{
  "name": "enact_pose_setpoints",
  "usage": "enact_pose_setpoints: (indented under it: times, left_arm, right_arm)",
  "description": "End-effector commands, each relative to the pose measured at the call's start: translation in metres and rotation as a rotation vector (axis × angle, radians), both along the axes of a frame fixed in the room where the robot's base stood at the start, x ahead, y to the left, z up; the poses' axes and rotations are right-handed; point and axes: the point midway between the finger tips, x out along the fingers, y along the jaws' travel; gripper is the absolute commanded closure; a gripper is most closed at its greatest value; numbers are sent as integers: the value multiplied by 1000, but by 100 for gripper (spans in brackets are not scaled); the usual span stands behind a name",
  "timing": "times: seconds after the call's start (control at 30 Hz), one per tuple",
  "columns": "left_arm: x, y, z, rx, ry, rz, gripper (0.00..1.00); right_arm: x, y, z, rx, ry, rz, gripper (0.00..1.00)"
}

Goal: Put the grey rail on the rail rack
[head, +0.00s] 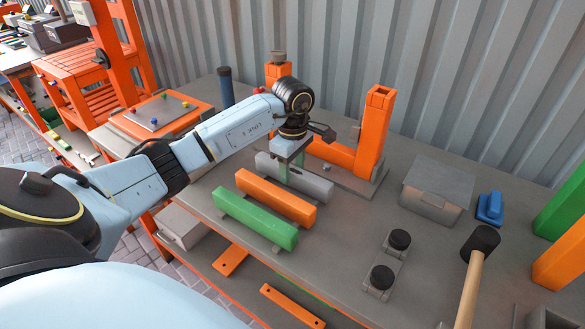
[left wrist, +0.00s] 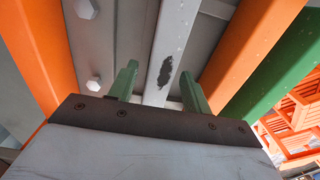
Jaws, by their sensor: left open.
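The grey rail (head: 316,187) lies on the workbench, behind an orange rail and a green rail and in front of the rail rack. The rack (head: 372,130) has two orange uprights joined by a low orange beam on a grey base. My left gripper (head: 286,172) points down over the middle of the grey rail and hides part of it. In the left wrist view its green fingers (left wrist: 158,85) are open, one to each side of the grey rail (left wrist: 180,35), which has a dark patch on top. I cannot tell whether they touch it. My right gripper is not in view.
The orange rail (head: 276,199) and green rail (head: 256,219) lie close in front. A grey box (head: 437,188), a blue object (head: 490,208), two black-knobbed blocks and a mallet (head: 474,265) are to the right. A dark cylinder (head: 226,87) stands behind my arm.

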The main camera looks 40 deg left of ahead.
Motion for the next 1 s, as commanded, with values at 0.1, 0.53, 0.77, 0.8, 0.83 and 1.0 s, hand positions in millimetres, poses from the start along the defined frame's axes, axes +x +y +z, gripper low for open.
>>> enact_pose_setpoints:
  times: [0.1,0.53,0.77,0.8,0.83,1.0]
  left_arm:
    - [1,2,24,4,-7,0,51]
    - [1,1,105,1,-4,1,51]
    - [0,1,116,1,-1,0,51]
    - [0,1,116,1,-1,0,51]
    - [0,1,116,1,-1,0,51]
    - [0,0,115,-1,-2,0,51]
  right_arm:
    - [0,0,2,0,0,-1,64]
    - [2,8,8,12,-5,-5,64]
    - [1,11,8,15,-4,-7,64]
    - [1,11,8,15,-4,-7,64]
    - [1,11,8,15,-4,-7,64]
    - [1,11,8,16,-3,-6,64]
